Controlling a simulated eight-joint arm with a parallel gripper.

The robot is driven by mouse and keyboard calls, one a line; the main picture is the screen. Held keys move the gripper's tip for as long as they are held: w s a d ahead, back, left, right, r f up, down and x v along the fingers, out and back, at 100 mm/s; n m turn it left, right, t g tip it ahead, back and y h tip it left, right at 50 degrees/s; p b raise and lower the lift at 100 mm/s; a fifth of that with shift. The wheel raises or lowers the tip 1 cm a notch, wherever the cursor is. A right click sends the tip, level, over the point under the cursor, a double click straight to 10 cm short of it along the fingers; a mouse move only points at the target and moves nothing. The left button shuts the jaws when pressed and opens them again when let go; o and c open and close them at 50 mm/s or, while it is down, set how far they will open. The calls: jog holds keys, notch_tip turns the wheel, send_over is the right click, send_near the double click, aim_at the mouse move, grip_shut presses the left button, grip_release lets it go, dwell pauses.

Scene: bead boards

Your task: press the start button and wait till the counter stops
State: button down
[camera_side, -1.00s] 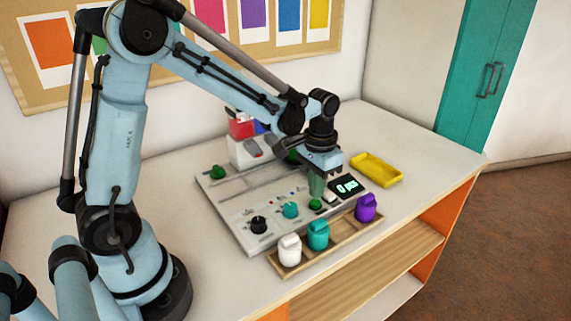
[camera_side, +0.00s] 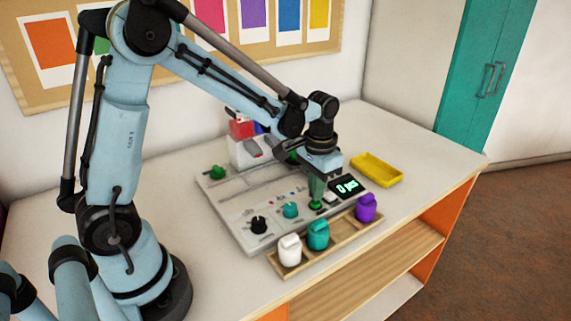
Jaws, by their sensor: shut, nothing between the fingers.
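The grey bead board (camera_side: 244,221) lies on the table with a small dark counter display (camera_side: 344,187) at its right end. The display is lit and reads "0 pcs". A green button (camera_side: 315,207) sits just left of the display, partly hidden by my gripper. My gripper (camera_side: 316,200) is shut and empty, pointing down with its tips right at the button. I cannot tell whether they touch it or whether it is pushed in.
A black knob (camera_side: 258,225) and a teal knob (camera_side: 290,210) are on the board. A wooden tray (camera_side: 345,239) with white, teal and purple containers stands in front. A yellow tray (camera_side: 377,169) lies behind right. The table (camera_side: 420,165) is clear at right.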

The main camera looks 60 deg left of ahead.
jog(key=shift+f, duration=0.7)
jog(key=shift+r, duration=3.5)
jog(key=shift+s+r, duration=0.1)
jog(key=shift+r, duration=0.05)
jog(key=s+d+r+t, duration=0.1)
jog(key=s+r+t, duration=0.2)
jog(key=s+t, duration=0.4)
jog(key=shift+s+d+r, duration=0.2)
jog(key=shift+s+d, duration=0.2)
jog(key=shift+s, duration=1.15)
